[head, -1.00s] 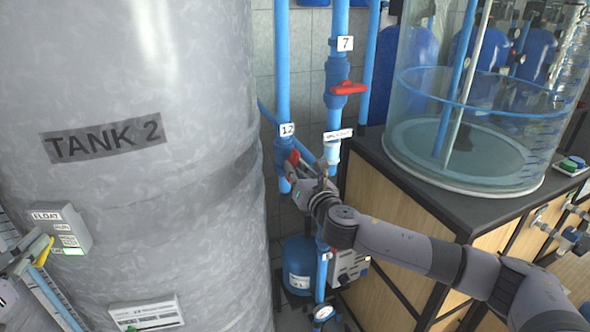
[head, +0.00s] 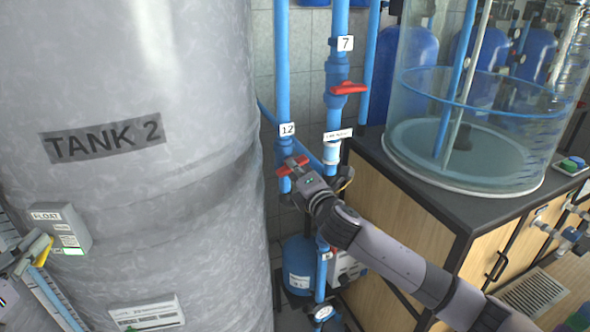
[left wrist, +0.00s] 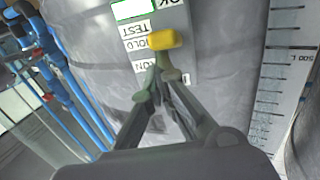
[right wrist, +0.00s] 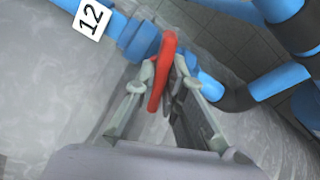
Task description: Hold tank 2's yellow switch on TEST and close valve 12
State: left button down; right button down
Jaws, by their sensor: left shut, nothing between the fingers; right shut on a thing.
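The grey tank 2 (head: 180,195) fills the left of the head view. Its float box (head: 60,228) carries the yellow switch (head: 45,250). In the left wrist view the yellow knob (left wrist: 165,40) is beside the upside-down TEST and HOLD labels. My left gripper (left wrist: 160,82) is shut and empty, its fingertips close against the switch; the exact contact is unclear. Valve 12's red handle (head: 292,165) sits on the blue pipe below the 12 tag (head: 287,130). My right gripper (right wrist: 158,82) is shut on this handle (right wrist: 164,60), which lies across the pipe in the head view.
Valve 7 with its red handle (head: 349,88) is on the neighbouring pipe, above and right. A black-topped wooden cabinet (head: 420,220) with a clear tank (head: 470,100) stands at the right. A lower panel (head: 147,312) is on tank 2.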

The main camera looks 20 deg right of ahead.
jog(key=m, duration=0.4)
jog(key=shift+m, duration=0.3)
dwell(0.3)
jog(key=c, duration=1.7)
grip_release()
jog(key=shift+o, duration=0.2)
jog(key=s, duration=1.2)
